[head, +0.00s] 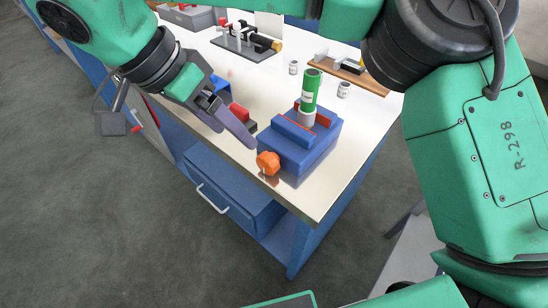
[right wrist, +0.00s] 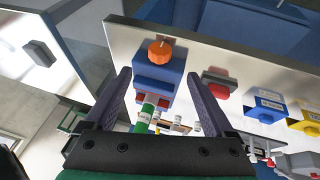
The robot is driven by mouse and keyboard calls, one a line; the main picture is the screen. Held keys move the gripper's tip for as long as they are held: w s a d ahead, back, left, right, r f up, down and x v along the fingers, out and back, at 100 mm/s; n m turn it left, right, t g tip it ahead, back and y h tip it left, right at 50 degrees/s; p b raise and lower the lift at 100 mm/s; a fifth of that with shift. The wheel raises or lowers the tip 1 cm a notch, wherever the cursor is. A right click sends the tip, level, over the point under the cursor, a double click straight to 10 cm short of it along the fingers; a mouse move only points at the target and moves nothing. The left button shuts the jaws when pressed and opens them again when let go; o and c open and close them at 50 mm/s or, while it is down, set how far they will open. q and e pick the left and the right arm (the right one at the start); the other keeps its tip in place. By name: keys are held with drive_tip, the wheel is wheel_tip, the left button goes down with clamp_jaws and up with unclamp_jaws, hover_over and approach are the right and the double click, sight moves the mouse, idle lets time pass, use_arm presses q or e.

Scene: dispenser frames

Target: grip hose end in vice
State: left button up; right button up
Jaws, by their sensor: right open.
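A blue vice (head: 297,148) with red-orange jaw faces and an orange knob (head: 267,163) stands near the table's front corner. A green hose piece (head: 311,90) stands upright with its pale grey lower end between the jaws; I cannot tell if they press on it. My right gripper (head: 236,130) is left of the vice, open and empty. In the right wrist view the vice (right wrist: 158,88), knob (right wrist: 160,50) and green hose (right wrist: 146,113) show between or beyond its spread fingers (right wrist: 163,80). My left gripper is out of view.
A red block (head: 239,112) sits on the table by the right gripper, with a blue bin (head: 220,84) behind. Small grey cylinders (head: 343,90) and a wooden board (head: 362,78) lie behind the vice. A clamp fixture (head: 246,42) stands farther back. The table's front corner is clear.

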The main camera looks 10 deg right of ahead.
sight(266, 163)
drive_tip(key=b+x, duration=0.1)
drive_tip(key=x, duration=1.1)
drive_tip(key=shift+r, duration=0.1)
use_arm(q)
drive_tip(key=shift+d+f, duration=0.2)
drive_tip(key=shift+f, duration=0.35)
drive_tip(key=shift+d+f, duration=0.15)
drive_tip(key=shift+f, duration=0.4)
use_arm(e)
drive_tip(key=shift+f, duration=0.2)
drive_tip(key=c, duration=1.4)
drive_tip(key=t+y+b, duration=0.1)
drive_tip(key=b, duration=0.2)
drive_tip(key=f+t+y+b, duration=0.1)
drive_tip(key=b, duration=0.3)
drive_tip(key=shift+s+d+f+m+t, duration=0.15)
drive_tip(key=shift+d+f+m+t, duration=0.1)
drive_tip(key=shift+m+t, duration=0.15)
drive_tip(key=shift+s+r+t+y+b, duration=0.15)
drive_tip(key=shift+r+t+y+b, duration=0.4)
drive_tip(key=shift+b, duration=0.25)
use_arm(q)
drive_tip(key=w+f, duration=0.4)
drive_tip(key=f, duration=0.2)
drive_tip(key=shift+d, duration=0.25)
use_arm(e)
drive_tip(key=shift+r, duration=0.2)
